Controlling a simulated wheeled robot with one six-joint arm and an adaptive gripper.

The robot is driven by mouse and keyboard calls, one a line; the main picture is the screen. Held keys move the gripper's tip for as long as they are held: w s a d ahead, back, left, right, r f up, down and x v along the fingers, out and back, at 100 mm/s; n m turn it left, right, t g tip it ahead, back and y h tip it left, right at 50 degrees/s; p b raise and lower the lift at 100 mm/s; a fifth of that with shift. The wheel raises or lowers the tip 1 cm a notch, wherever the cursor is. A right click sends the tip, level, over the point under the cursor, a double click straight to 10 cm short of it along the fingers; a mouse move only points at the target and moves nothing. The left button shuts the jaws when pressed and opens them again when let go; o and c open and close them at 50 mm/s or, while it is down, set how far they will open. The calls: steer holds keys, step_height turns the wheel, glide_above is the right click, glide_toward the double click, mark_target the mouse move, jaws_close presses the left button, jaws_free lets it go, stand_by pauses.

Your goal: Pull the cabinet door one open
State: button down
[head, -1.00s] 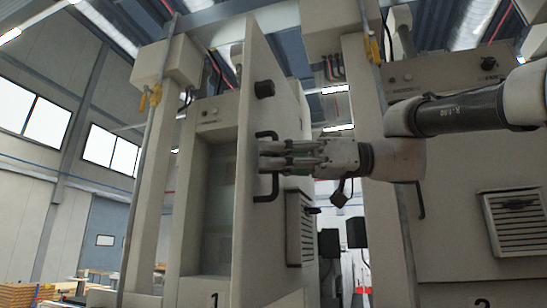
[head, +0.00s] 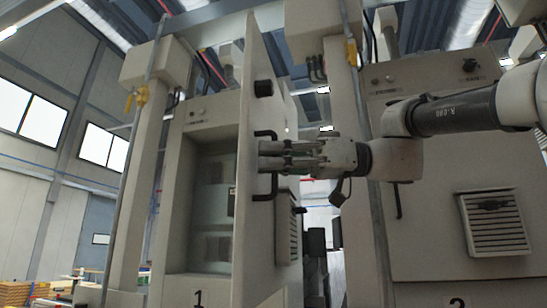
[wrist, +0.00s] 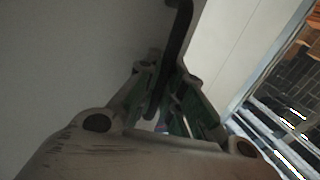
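Cabinet door one (head: 257,100) is a pale grey panel, swung out from the cabinet marked 1 (head: 197,297) and seen nearly edge-on in the head view. The recessed cabinet interior (head: 212,170) shows to its left. A dark bar handle (head: 265,186) is on the door's outer face. My gripper (head: 264,157) reaches it from the right at mid-height. In the wrist view, the dark handle (wrist: 178,48) runs between the green-lined fingers of my gripper (wrist: 165,92), which look closed around it. The exact contact is partly hidden by the fingers.
A second cabinet marked 2 (head: 430,240) stands to the right, with a vent (head: 495,222) on its front. A vertical pipe (head: 366,170) and a grey post (head: 138,190) flank door one. Yellow stacked items (head: 17,293) are far off at lower left.

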steer(key=c, duration=1.8)
jaws_free()
steer(key=d, duration=1.2)
steer(key=shift+s, duration=0.1)
